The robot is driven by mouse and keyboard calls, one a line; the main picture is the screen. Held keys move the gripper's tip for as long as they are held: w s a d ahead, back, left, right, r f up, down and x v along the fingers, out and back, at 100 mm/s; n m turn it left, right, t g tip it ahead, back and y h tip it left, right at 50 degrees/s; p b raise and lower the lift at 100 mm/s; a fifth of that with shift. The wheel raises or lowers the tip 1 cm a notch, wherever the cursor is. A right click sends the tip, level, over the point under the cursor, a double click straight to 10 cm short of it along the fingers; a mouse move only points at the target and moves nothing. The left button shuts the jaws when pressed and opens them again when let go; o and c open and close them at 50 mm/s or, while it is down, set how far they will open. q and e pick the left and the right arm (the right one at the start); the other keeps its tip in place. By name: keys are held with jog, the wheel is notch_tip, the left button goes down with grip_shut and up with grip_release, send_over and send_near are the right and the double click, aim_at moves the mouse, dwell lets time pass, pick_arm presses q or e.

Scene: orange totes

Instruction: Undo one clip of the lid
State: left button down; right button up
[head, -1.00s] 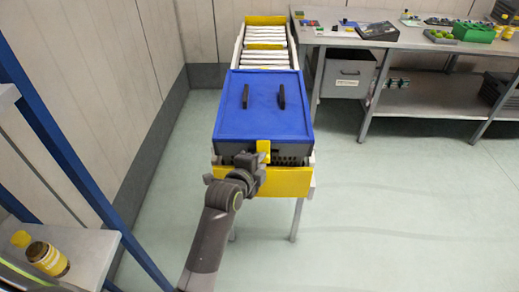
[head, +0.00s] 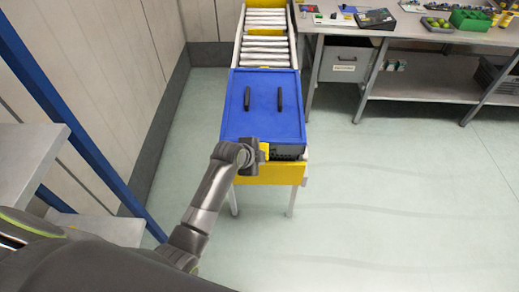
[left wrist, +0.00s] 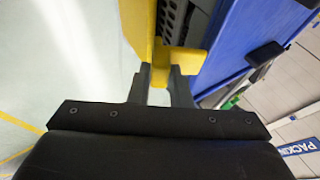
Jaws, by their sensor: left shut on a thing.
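A dark grey tote (head: 290,153) with a blue lid (head: 264,120) stands at the near end of a roller conveyor. The lid has two black handles and also shows in the left wrist view (left wrist: 228,45). A yellow clip (head: 264,148) sits at the middle of the lid's near edge. My left gripper (head: 261,153) is at this clip and partly hides it. In the left wrist view, my left gripper (left wrist: 163,80) is shut on the yellow clip (left wrist: 186,60), with its fingers on either side. My right gripper is not in view.
The conveyor's yellow end stop (head: 270,173) lies just below the tote. A metal workbench (head: 420,38) stands at the right rear, and a grey shelf (head: 30,160) with a blue post is at the left. Open floor lies to the right.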

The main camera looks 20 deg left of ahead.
pick_arm(q)
jog(key=r+g+p, duration=0.2)
jog(key=p, duration=0.1)
jog(key=shift+w+a, duration=0.1)
jog(key=shift+w, duration=0.1)
jog(key=shift+w+r+n+g+h+p, duration=0.15)
jog(key=shift+n+g+h+p, duration=0.15)
jog(key=shift+g+p, duration=0.25)
jog(key=shift+w+r+g, duration=0.2)
jog(key=shift+r+g, duration=0.05)
jog(key=shift+g, duration=0.7)
jog(key=shift+w+a+r+n+g+h, duration=0.15)
jog(key=shift+w+n+g+h, duration=0.2)
jog(key=shift+g, duration=0.45)
jog(key=g+b, duration=0.1)
jog(key=b, duration=0.1)
jog(key=w+g+h+b, duration=0.1)
jog(key=b, duration=0.2)
jog(key=r+n+g+b, duration=0.1)
jog(key=g+b, duration=0.1)
jog(key=shift+w+a+h, duration=0.2)
jog(key=shift+w+h, duration=0.05)
jog(key=shift+w, duration=0.05)
jog(key=shift+w+a+r+g+b, duration=0.2)
jog(key=shift+g+b, duration=0.4)
jog(key=shift+b, duration=0.75)
jog(key=shift+d, duration=0.1)
jog(key=c, duration=1.3)
grip_release()
jog(key=shift+r, duration=0.1)
